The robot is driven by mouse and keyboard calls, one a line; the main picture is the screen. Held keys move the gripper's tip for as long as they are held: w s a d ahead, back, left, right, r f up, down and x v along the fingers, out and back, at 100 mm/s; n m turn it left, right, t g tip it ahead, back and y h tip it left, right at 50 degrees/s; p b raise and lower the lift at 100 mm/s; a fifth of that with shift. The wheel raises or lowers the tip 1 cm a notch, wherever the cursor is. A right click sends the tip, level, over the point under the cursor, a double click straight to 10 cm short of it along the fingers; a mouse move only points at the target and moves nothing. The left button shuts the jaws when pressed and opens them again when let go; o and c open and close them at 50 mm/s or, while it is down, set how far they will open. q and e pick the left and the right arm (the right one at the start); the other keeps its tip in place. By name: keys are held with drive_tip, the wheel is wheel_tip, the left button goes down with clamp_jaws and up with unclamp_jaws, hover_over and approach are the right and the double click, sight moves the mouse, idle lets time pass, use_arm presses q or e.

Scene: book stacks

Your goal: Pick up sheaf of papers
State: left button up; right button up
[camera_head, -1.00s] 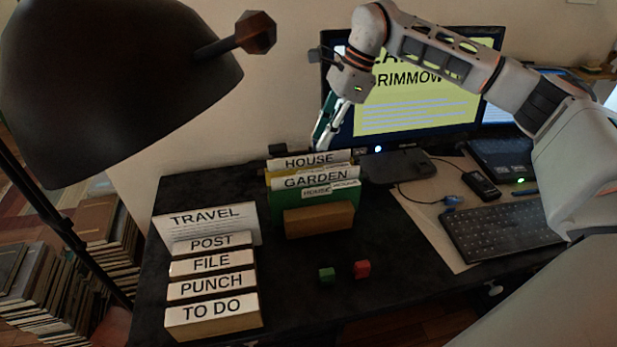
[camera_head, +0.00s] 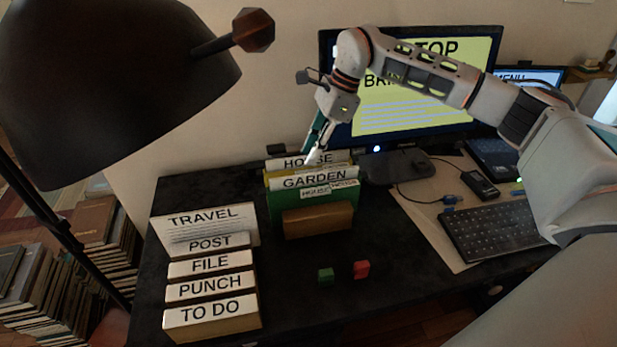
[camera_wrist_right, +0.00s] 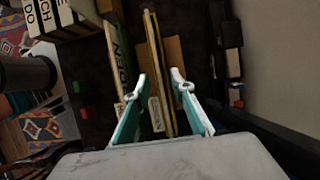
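A sheaf of papers with cards labelled HOUSE (camera_head: 305,161) and GARDEN (camera_head: 318,178) stands upright in a holder with a brown block front (camera_head: 318,219). I cannot tell which sheets form the sheaf. My right gripper (camera_head: 313,151) points down at the top of these cards, from behind. In the right wrist view my right gripper (camera_wrist_right: 159,82) is open, with a finger on each side of thin yellowish sheets (camera_wrist_right: 155,52). The GARDEN card (camera_wrist_right: 123,62) lies outside the left finger there. Contact is not clear. My left gripper is out of view.
Label blocks such as TO DO (camera_head: 212,312) and a TRAVEL card (camera_head: 205,222) stand left. Green (camera_head: 326,275) and red (camera_head: 361,269) cubes lie in front. A monitor (camera_head: 420,95) stands behind, a keyboard (camera_head: 495,230) right. A black lamp (camera_head: 110,80) looms at upper left.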

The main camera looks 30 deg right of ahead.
drive_tip(key=shift+f, duration=0.15)
idle(0.3)
clamp_jaws()
